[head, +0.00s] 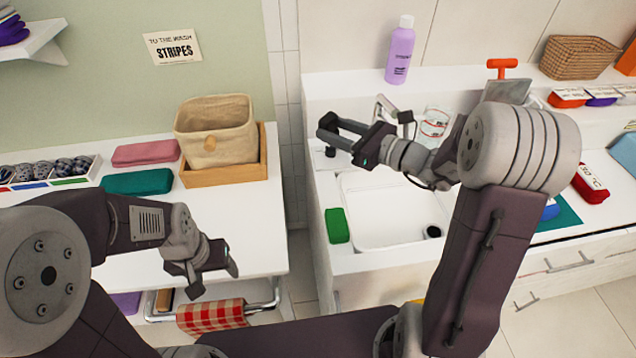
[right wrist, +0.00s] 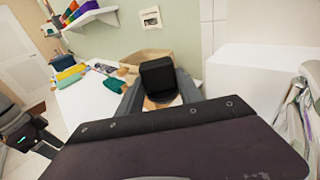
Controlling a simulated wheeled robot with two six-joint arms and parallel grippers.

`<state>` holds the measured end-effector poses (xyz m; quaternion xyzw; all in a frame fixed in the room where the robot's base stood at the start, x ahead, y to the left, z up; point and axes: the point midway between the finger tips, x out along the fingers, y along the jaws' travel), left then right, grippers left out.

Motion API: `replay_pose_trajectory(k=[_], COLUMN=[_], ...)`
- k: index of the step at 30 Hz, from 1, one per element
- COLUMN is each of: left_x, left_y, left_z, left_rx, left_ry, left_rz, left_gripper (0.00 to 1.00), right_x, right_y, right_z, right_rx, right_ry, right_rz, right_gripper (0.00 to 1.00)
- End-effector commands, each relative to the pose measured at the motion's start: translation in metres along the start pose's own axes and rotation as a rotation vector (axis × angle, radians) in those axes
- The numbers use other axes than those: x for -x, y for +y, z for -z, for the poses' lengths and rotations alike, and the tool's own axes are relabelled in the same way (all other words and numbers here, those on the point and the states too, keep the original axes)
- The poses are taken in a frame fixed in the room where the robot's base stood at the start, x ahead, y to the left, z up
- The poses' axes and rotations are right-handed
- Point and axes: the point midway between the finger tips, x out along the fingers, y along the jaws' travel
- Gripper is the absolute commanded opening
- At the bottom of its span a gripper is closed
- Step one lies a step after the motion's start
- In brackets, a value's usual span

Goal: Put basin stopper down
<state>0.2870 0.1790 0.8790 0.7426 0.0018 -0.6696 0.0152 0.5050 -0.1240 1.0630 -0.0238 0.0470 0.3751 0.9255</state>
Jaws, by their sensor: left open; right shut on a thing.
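My right gripper (head: 328,130) is shut on a black basin stopper (right wrist: 158,78), which shows between its fingers in the right wrist view. In the head view the gripper is over the back left of the white washbasin counter, left of the tap. The stopper is small and partly hidden by the fingers there. The white basin (head: 385,205) is below and to the right, with a dark round drain (head: 433,232) at its lower right. My left gripper (head: 215,281) is open and empty in front of the left counter, near the towel rail.
A green block (head: 337,226) lies left of the basin. A purple bottle (head: 400,50) stands on the back ledge, and a glass (head: 433,125) is behind my right wrist. A cloth basket (head: 217,130) stands in a wooden tray. The left counter's front is clear.

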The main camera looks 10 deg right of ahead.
Motion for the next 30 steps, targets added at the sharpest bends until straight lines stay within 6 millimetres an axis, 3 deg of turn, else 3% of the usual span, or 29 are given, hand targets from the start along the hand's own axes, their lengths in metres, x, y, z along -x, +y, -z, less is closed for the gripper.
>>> replay_pose_trajectory(k=[6, 15, 19, 25, 30], left_x=[-0.013, -0.026, -0.029, -0.029, -0.037], left_y=[0.0, -0.001, -0.001, -0.001, -0.001], left_z=[-0.002, -0.003, -0.003, -0.003, -0.004], left_rx=[0.0, 0.0, 0.0, 0.0, 0.0], left_ry=[-0.001, 0.0, 0.0, 0.0, 0.0], left_rz=[0.0, 0.0, 0.0, 0.0, 0.0], left_gripper=[0.65, 0.65, 0.65, 0.65, 0.65], right_x=[-0.006, -0.012, -0.014, -0.015, -0.018], right_y=[0.001, 0.002, 0.002, 0.002, 0.002], right_z=[0.053, 0.116, 0.133, 0.139, 0.17], right_rx=[-0.009, -0.006, -0.002, 0.0, -0.005], right_ry=[0.004, 0.003, 0.003, 0.002, 0.004], right_rz=[-0.002, -0.002, -0.003, -0.003, -0.003], right_gripper=[0.0, 0.0, 0.0, 0.0, 0.0])
